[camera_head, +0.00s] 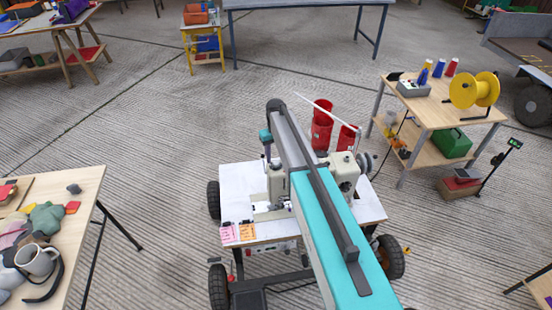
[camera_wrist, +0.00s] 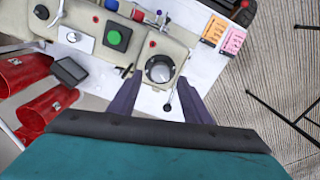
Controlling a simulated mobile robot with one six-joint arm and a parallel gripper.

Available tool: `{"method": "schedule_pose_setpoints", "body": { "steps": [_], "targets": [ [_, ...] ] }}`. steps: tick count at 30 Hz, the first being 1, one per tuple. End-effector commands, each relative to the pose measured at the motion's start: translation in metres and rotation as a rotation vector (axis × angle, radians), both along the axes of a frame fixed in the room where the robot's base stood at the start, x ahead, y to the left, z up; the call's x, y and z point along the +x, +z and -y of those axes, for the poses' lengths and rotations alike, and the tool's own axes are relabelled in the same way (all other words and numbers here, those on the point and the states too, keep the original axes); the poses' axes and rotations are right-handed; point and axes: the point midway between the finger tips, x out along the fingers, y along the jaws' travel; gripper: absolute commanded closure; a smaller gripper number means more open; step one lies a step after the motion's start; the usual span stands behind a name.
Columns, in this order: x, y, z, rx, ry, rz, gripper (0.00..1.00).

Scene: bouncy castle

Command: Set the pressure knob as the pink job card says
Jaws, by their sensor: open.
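The pink job card (camera_wrist: 232,40) lies beside an orange card (camera_wrist: 214,31) on the white table top; its writing is too small to read. The pink card also shows at the front left in the head view (camera_head: 228,234). In the wrist view, a round silver-grey knob (camera_wrist: 159,69) sits on the beige sewing machine (camera_wrist: 150,45). My gripper (camera_wrist: 157,82) is open, with its dark fingers on either side of this knob. I cannot tell whether they touch it. A smaller dial on a white plate (camera_wrist: 73,37) is further left. No label shows which one is the pressure knob.
A green button (camera_wrist: 118,37) and several small red and metal parts are on the machine near the knob. Red cylinders (camera_head: 321,125) stand behind the machine. A wooden table (camera_head: 60,215) is at left and a bench with a yellow spool (camera_head: 474,90) at right.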

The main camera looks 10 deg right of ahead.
Motion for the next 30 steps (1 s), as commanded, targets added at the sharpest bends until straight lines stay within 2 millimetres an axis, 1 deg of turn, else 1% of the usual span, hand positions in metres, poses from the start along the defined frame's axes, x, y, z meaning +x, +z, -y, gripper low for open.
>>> {"method": "schedule_pose_setpoints", "body": {
  "steps": [3,9,20,21,28,30],
  "targets": [
    [0.0,-0.011,0.0,0.0,0.0,-0.002,0.56],
    [0.0,-0.025,0.0,0.0,0.0,-0.001,0.56],
    [0.0,-0.029,0.0,0.0,0.001,0.0,0.56],
    [0.0,-0.029,0.0,0.0,0.001,0.0,0.57],
    [0.0,-0.029,-0.001,0.0,0.001,-0.001,0.96],
    [0.0,-0.029,-0.001,0.0,0.001,-0.001,0.97]
  ]
}}
